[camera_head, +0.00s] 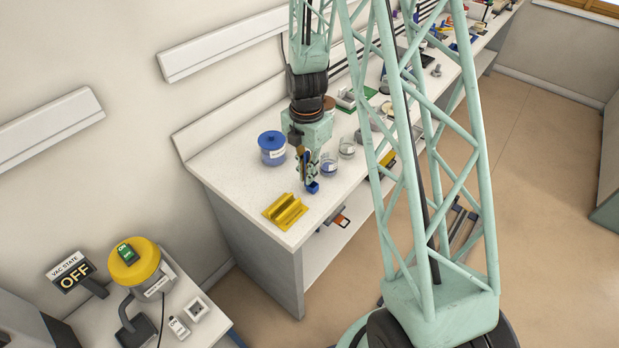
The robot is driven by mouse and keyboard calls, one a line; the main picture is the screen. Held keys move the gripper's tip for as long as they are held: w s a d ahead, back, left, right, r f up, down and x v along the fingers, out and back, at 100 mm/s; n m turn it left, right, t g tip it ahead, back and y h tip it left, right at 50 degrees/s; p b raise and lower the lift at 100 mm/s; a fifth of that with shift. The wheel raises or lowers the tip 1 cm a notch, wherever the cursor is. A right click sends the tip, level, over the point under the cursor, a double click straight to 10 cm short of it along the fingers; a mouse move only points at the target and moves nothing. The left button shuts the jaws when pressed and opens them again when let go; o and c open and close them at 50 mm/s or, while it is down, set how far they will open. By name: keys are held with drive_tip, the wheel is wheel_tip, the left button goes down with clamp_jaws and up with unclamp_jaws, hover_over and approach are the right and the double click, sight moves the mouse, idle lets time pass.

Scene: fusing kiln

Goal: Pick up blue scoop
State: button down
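My gripper (308,177) points down over the front part of the white counter, right of the yellow slotted holder. The blue scoop (313,188) shows as a small blue piece at the fingertips, its upper part hidden among the fingers. The gripper looks shut on the scoop, though the contact is small in view. I cannot tell whether the scoop's lower end touches the counter. The yellow holder (286,211) shows no scoop in it.
The counter's front edge is near. Bare counter (238,168) lies to the left.

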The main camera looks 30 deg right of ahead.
drive_tip(key=shift+r, duration=0.15)
idle(0.3)
drive_tip(key=shift+r, duration=1.5)
drive_tip(key=shift+s+r, duration=0.15)
drive_tip(key=s+a+r+b, duration=0.1)
drive_tip(key=s+a+b, duration=0.2)
drive_tip(key=s, duration=1.2)
drive_tip(key=shift+a+r, duration=0.15)
drive_tip(key=shift+r, duration=0.05)
drive_tip(key=shift+s, duration=0.15)
